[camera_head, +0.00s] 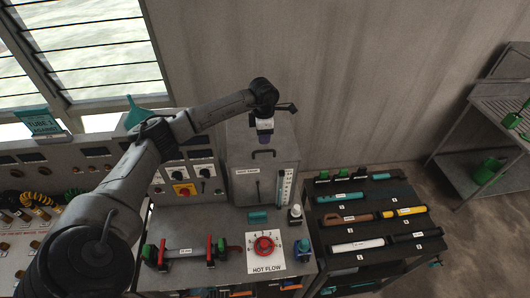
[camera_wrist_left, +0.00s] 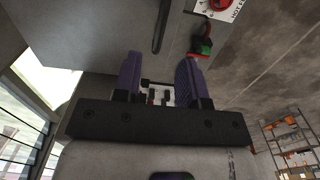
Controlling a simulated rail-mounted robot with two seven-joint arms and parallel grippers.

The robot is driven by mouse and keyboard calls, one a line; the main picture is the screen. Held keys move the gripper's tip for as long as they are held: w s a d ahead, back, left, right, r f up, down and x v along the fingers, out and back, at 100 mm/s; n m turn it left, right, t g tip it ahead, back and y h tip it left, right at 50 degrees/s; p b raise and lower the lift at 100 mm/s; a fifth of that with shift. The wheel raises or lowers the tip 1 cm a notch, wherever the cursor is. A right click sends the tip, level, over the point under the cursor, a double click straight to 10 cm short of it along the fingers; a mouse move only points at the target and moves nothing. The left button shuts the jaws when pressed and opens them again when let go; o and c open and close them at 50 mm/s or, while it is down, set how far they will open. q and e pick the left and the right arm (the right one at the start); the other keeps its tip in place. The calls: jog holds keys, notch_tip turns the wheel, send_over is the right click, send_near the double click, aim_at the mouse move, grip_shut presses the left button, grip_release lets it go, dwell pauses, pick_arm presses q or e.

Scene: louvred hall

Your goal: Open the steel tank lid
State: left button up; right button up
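The steel tank (camera_head: 235,183) is a grey box standing against the wall in the head view. Its lid (camera_head: 284,145) lies flat on top, looking shut, with a dark loop handle (camera_head: 264,153) near the front edge. My left gripper (camera_head: 265,140) points down over the lid, just behind the handle in the picture. In the wrist view its two purple fingers (camera_wrist_left: 160,78) stand apart with nothing gripped between them. A dark bar (camera_wrist_left: 162,25) shows beyond the fingertips; I cannot tell whether it is the lid handle. My right gripper is not in view.
A red dial (camera_head: 264,246) marked HOT FLOW lies in front of the tank, with a small white-topped bottle (camera_head: 295,213) nearby. A tool rack (camera_head: 375,222) stands to the right. A control panel (camera_head: 90,165) lines the left. A metal shelf (camera_head: 487,160) stands far right.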

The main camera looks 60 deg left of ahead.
pick_arm(q)
notch_tip(320, 180, down, 8)
jog(key=b, duration=0.4)
jog(key=shift+b, duration=0.4)
jog(key=shift+f, duration=0.1)
jog(key=shift+c, duration=0.2)
jog(key=c, duration=0.6)
grip_shut()
dwell(0.4)
